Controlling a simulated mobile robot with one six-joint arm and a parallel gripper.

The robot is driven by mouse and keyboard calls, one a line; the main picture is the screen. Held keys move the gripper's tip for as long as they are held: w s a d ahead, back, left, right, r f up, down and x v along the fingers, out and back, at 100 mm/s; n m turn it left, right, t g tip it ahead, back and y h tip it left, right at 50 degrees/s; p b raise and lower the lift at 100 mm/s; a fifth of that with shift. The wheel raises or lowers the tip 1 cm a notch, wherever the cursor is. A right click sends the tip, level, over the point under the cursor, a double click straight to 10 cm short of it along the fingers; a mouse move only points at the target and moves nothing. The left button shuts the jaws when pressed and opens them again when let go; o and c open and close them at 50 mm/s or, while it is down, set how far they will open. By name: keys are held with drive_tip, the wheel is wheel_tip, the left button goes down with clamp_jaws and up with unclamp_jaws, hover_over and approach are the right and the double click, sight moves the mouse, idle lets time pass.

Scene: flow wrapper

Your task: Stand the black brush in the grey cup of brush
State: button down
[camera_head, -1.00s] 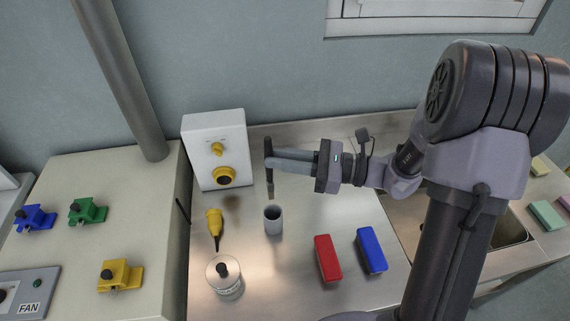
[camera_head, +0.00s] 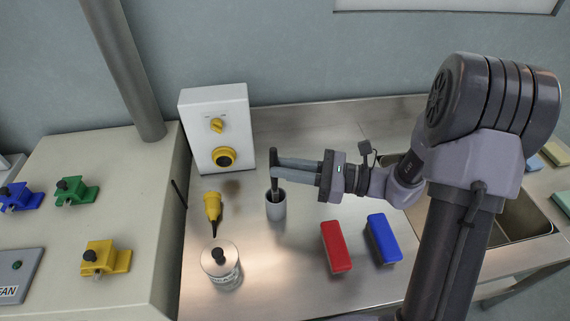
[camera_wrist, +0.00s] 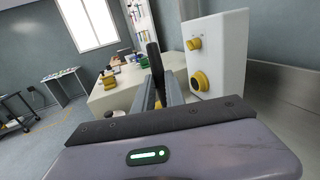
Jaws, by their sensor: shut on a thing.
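The black brush (camera_head: 274,184) is upright between the fingers of my gripper (camera_head: 276,169), which is shut on it. The grey cup (camera_head: 276,208) stands on the steel counter directly below my fingertips. The brush's lower end overlaps the cup's mouth and looks to be inside it; the tip is hidden. In the wrist view the brush (camera_wrist: 154,60) rises dark between the two fingers (camera_wrist: 159,92), slightly tilted in the picture. The cup does not show in that view.
A white box with yellow knobs (camera_head: 216,127) stands behind the cup. A yellow-handled tool (camera_head: 212,207) and a lidded jar (camera_head: 221,268) are at left. Red (camera_head: 336,247) and blue (camera_head: 383,238) blocks lie at right. Bare counter lies between the cup and blocks.

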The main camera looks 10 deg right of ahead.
drive_tip(key=shift+f, duration=0.5)
drive_tip(key=c, duration=1.3)
unclamp_jaws()
drive_tip(key=p+v, duration=0.3)
drive_tip(key=v, duration=1.4)
drive_tip(key=shift+d+r+p, duration=0.1)
drive_tip(key=shift+d+p, duration=0.15)
drive_tip(key=shift+p, duration=0.15)
